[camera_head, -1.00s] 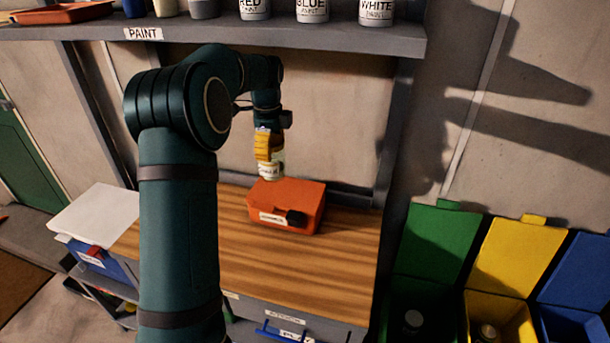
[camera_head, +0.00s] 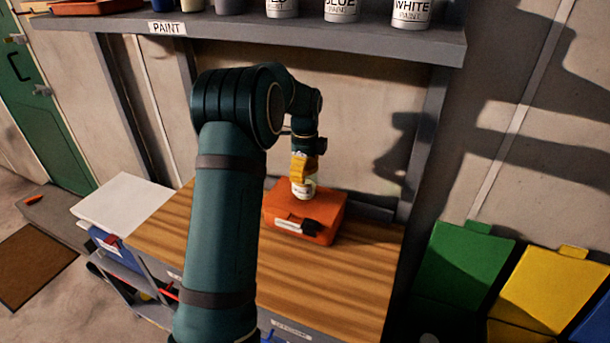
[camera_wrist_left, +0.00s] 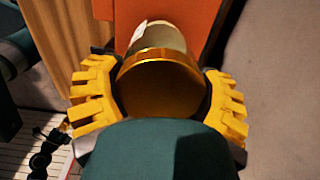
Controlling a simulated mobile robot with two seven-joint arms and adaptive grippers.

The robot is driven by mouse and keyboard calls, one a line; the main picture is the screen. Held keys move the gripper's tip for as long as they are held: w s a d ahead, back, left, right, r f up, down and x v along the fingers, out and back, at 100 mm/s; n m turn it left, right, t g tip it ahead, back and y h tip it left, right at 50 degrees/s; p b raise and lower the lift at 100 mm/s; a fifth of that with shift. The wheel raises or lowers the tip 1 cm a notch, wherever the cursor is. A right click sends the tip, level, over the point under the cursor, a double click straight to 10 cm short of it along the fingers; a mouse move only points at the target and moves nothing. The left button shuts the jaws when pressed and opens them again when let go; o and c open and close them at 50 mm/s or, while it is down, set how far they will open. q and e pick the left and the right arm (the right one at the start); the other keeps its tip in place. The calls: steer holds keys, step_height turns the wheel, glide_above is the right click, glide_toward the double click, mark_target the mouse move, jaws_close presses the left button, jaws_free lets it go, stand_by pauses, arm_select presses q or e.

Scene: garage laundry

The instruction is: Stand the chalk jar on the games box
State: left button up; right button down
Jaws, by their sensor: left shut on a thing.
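The chalk jar (camera_head: 304,190) is a pale jar with a label, upright in my left gripper (camera_head: 302,179). In the left wrist view the jar's gold lid (camera_wrist_left: 162,88) sits between the yellow fingers of my left gripper (camera_wrist_left: 160,100), which are shut on it. The orange games box (camera_head: 323,208) lies on the wooden worktop, with a label and a dark latch on its front. The jar is over the box's top, towards its left part; I cannot tell whether its base touches. The box also shows behind the jar in the left wrist view (camera_wrist_left: 125,22). My right gripper is not in view.
A paint shelf (camera_head: 250,34) with several cans hangs above the wooden worktop (camera_head: 340,275). The worktop in front of the box is clear. Green (camera_head: 465,265) and yellow (camera_head: 550,285) bins stand at the right. A white-topped cart (camera_head: 120,205) is at the left.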

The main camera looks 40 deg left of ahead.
arm_select(q)
steer(key=shift+w+f, duration=0.1)
steer(key=shift+f, duration=0.65)
steer(key=o, duration=1.3)
steer(key=shift+c, duration=0.2)
step_height(320, 180, up, 8)
steer(key=shift+f+p, duration=0.2)
steer(key=shift+p, duration=0.15)
steer(key=shift+f, duration=0.1)
